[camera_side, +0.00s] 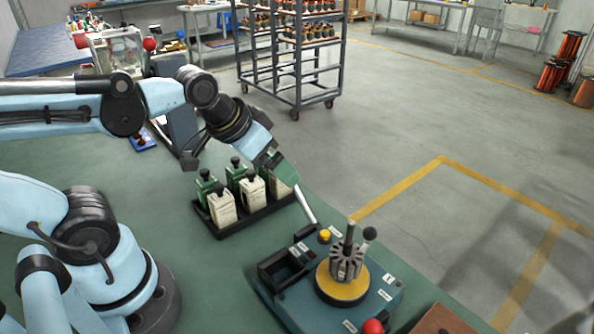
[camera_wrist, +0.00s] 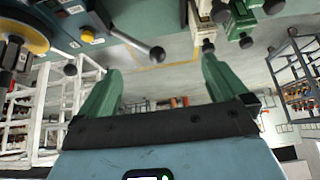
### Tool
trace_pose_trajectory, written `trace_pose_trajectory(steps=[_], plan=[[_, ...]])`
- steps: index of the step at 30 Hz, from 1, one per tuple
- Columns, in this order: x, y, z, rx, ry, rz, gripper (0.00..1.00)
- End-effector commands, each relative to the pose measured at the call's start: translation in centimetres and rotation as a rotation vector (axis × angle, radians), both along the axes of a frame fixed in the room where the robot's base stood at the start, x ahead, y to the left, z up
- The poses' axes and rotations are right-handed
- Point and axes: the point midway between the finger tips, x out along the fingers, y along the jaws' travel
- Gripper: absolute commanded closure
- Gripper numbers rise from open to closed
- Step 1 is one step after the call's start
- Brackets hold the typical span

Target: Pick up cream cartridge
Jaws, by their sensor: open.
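In the side view, cream cartridges (camera_side: 222,207) stand upright in a front row in a black tray (camera_side: 248,222), with green cartridges (camera_side: 205,186) behind them. Each has a dark knob on top. My gripper (camera_side: 287,172), with green fingers, is above the tray's right end and partly hides the cartridges there. In the wrist view my gripper (camera_wrist: 160,80) is open, with nothing between its fingers. There, a cream cartridge (camera_wrist: 201,22) and green cartridges (camera_wrist: 236,20) show at the top, apart from the fingers. Whether a finger touches a cartridge cannot be told from the side.
A winding machine (camera_side: 375,285) with a slotted armature (camera_side: 346,262) stands right of the tray; its silver lever (camera_side: 306,204) rises close to my gripper. A red knob (camera_side: 373,326) is at its front. Green table (camera_side: 215,270) is bare left of the machine. A rack (camera_side: 300,75) stands behind.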

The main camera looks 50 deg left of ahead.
Motion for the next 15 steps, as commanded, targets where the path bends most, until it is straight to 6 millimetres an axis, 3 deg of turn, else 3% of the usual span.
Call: trace_pose_trajectory(steps=[2,5,15], plan=[[-0.44,-0.30,-0.78,-0.004,-0.025,-0.003,0.03],[-0.63,-0.43,-1.17,-0.008,-0.039,-0.003,0.16],[-0.61,-0.42,-1.16,-0.008,-0.040,-0.003,0.16]])
